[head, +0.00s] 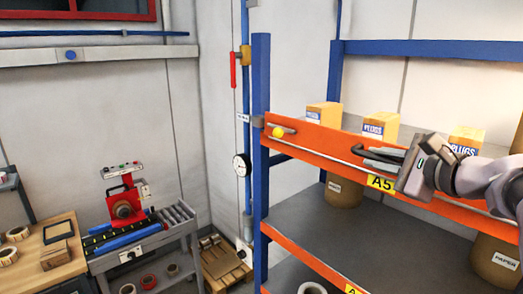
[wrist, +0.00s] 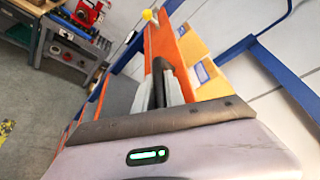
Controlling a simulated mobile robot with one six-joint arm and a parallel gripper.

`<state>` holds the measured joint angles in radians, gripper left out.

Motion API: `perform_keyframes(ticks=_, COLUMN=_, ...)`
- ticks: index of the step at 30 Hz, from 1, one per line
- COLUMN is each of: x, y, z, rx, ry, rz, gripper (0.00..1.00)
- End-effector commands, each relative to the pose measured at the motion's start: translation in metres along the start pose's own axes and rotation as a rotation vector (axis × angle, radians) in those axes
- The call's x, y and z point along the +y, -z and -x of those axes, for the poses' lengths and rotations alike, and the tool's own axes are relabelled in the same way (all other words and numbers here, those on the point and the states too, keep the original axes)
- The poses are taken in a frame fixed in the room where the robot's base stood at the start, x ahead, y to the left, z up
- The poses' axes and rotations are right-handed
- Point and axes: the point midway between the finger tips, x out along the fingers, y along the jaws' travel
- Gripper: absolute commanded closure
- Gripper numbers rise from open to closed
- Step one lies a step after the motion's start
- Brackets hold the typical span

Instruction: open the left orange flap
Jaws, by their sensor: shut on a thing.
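The orange flap (head: 315,137) runs along the front of the blue rack, with a yellow knob (head: 278,132) at its left end and a thin grey rod along its face. It bears a yellow A5 label (head: 380,183). In the wrist view the flap (wrist: 161,44) stretches away ahead of the fingers. My gripper (head: 380,158) is at the flap's front, shut on a black handle (head: 358,149). In the wrist view the handle (wrist: 158,80) shows between the fingers (wrist: 162,92). My gripper hides part of the flap behind it.
Boxes marked PLUGS (head: 375,126) stand behind the flap. Brown paper drums (head: 343,192) stand on the dark shelf (head: 385,232) below. A blue post (head: 261,170) bounds the rack at left, near a pipe with a gauge (head: 241,165). A cart (head: 150,240) stands farther left.

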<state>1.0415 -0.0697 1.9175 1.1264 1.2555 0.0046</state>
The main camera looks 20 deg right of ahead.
Motion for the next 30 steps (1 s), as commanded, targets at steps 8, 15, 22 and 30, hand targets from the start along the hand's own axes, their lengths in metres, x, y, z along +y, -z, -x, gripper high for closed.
perform_keyframes(ticks=8, x=0.0, y=-0.0002, z=-0.0001, rx=-0.001, ry=0.0, rz=0.0, gripper=1.0)
perform_keyframes(ticks=15, x=0.0, y=-0.0002, z=-0.0001, rx=-0.001, ry=0.0, rz=0.0, gripper=1.0)
perform_keyframes(ticks=22, x=0.0015, y=0.0003, z=-0.0003, rx=-0.001, ry=0.003, rz=0.006, gripper=1.0)
perform_keyframes(ticks=30, x=0.0059, y=0.0006, z=-0.0004, rx=0.0, ry=0.016, rz=0.041, gripper=1.0)
